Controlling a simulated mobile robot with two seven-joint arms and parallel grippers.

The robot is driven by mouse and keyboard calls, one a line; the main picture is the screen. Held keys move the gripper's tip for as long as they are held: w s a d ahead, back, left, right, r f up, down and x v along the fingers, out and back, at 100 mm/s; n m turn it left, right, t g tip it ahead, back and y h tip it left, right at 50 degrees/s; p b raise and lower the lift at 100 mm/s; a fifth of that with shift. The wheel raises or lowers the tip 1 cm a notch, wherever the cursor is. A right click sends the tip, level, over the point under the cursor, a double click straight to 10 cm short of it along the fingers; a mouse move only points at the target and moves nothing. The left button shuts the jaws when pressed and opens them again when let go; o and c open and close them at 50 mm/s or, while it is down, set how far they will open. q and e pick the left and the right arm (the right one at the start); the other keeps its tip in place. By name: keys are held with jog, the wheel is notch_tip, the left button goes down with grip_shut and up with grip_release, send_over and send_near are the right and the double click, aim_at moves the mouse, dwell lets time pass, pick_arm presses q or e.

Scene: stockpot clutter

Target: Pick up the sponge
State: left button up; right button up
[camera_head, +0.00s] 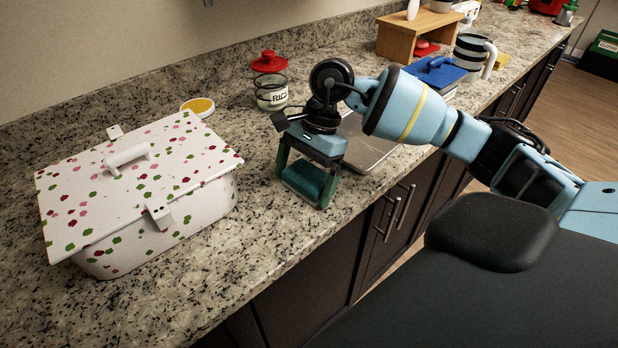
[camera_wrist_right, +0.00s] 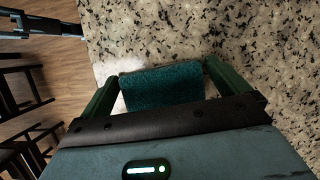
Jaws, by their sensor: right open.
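The sponge (camera_head: 306,176) is a teal block at the front edge of the granite counter. It also shows in the right wrist view (camera_wrist_right: 162,87), between the two green fingers. My right gripper (camera_head: 302,190) is open and points down over the sponge, with one finger on each side of it. In the wrist view, the right finger is very close to the sponge, and a narrow gap shows at the left finger; I cannot tell if either touches. The gripper body hides part of the sponge. My left gripper is not in view.
A white spotted box (camera_head: 135,190) with a lid stands left on the counter (camera_head: 250,255). A rice jar (camera_head: 271,92) and a yellow-topped tub (camera_head: 198,106) stand behind. A flat light panel (camera_head: 365,145) lies under my right arm. Dark cabinets (camera_head: 315,270) drop below the front edge.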

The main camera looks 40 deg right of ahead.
aim_at(298, 183)
jog(key=shift+f, duration=0.1)
jog(key=shift+c, duration=0.3)
jog(key=c, duration=0.7)
jog(key=shift+c, duration=0.2)
jog(key=shift+r, duration=0.75)
notch_tip(298, 183, up, 2)
jog(key=shift+s+r, duration=0.1)
jog(key=shift+s, duration=0.05)
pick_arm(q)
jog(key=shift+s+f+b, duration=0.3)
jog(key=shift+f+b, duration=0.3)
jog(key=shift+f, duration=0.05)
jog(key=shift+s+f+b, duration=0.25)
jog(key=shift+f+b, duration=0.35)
pick_arm(e)
jog(key=s+a, duration=0.2)
jog(key=s, duration=0.5)
jog(key=s+a+r, duration=0.1)
jog(key=s, duration=0.7)
jog(key=shift+s+a+r, duration=0.15)
jog(key=shift+a, duration=0.2)
